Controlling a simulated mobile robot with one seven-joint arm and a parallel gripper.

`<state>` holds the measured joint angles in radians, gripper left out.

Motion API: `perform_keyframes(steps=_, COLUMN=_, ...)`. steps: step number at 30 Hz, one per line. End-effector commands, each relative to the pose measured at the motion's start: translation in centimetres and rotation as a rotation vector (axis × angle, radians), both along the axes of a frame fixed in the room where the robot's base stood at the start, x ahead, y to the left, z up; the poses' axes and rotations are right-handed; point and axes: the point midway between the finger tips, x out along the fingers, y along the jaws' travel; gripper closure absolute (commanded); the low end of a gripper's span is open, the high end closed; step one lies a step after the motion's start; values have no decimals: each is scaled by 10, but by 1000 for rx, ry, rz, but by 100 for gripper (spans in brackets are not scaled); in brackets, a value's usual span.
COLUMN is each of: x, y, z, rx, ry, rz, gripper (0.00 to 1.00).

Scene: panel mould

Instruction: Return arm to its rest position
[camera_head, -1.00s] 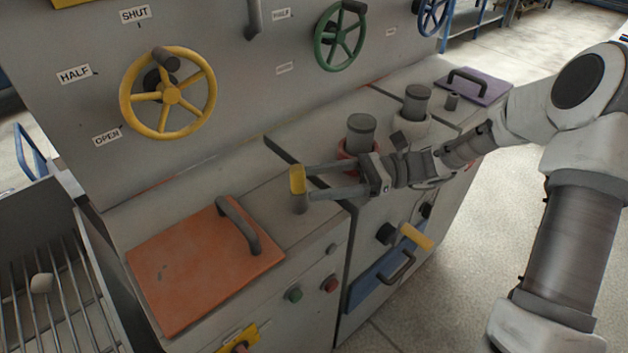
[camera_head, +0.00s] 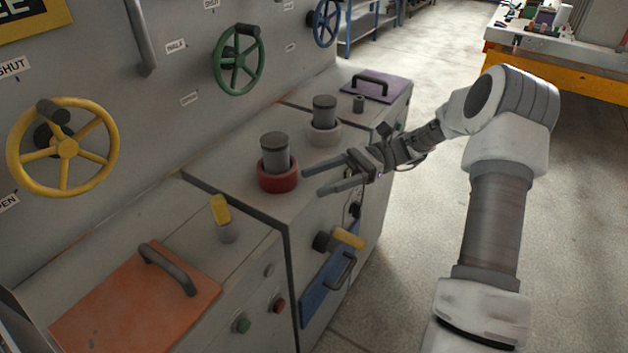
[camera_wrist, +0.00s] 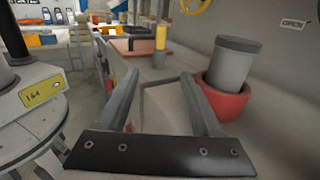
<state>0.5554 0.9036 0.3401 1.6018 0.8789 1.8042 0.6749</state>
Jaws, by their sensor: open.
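My gripper (camera_head: 318,183) is open and empty in the head view. Its fingers point left above the front edge of the grey cabinet top (camera_head: 213,172), just right of a red collar (camera_head: 279,180) with a grey cylinder (camera_head: 274,152) standing in it. My arm reaches in from the right. In the wrist view the two spread fingers of my gripper (camera_wrist: 160,90) have nothing between them. The red collar (camera_wrist: 224,101) and grey cylinder (camera_wrist: 232,66) are close beside the right finger there.
A yellow-topped peg (camera_head: 221,213) and an orange lid (camera_head: 125,305) are to the left. A white collar (camera_head: 325,134) holds another cylinder. Open floor (camera_head: 400,260) is right.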

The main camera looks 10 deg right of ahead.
Motion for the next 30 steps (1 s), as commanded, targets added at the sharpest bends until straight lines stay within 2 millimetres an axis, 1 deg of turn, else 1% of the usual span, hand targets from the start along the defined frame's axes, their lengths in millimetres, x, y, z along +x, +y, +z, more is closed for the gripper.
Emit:
perform_keyframes(steps=10, x=0, y=0, z=0, rx=-1, ry=0, rz=0, gripper=33)
perform_keyframes(steps=14, x=-4, y=4, z=5, rx=-31, ry=-23, rz=11, gripper=33)
perform_keyframes(steps=17, x=-13, y=11, z=13, rx=-100, ry=-77, rz=38, gripper=33)
perform_keyframes(steps=23, x=-44, y=26, z=33, rx=-307, ry=-259, rz=125, gripper=33)
perform_keyframes(steps=30, x=-82, y=28, z=53, rx=-540, ry=-511, rz=237, gripper=33)
